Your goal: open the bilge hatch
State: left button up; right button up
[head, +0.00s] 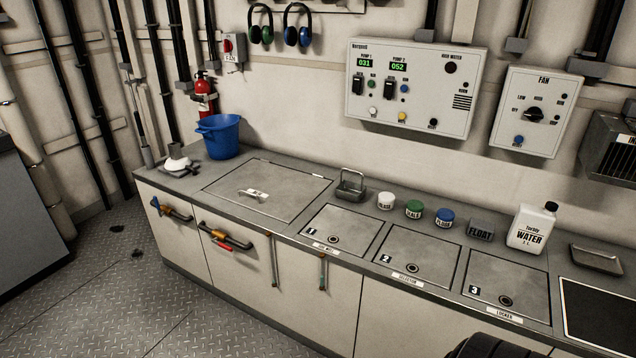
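A large square hatch lid (285,185) lies flat and closed in the left part of the grey counter top. It has a small bar handle (250,197) and a small tag (257,191) too small to read; I take it for the bilge hatch. Neither of my grippers shows in the head view.
Lids numbered 1 (340,228), 2 (418,252) and 3 (507,282) lie closed to the right. Handles (226,236) stick out in front.

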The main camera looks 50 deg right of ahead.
aim_at(281, 193)
jog(key=z, duration=1.2)
jog(key=i+j+z, duration=0.1)
jog(key=i+j, duration=0.15)
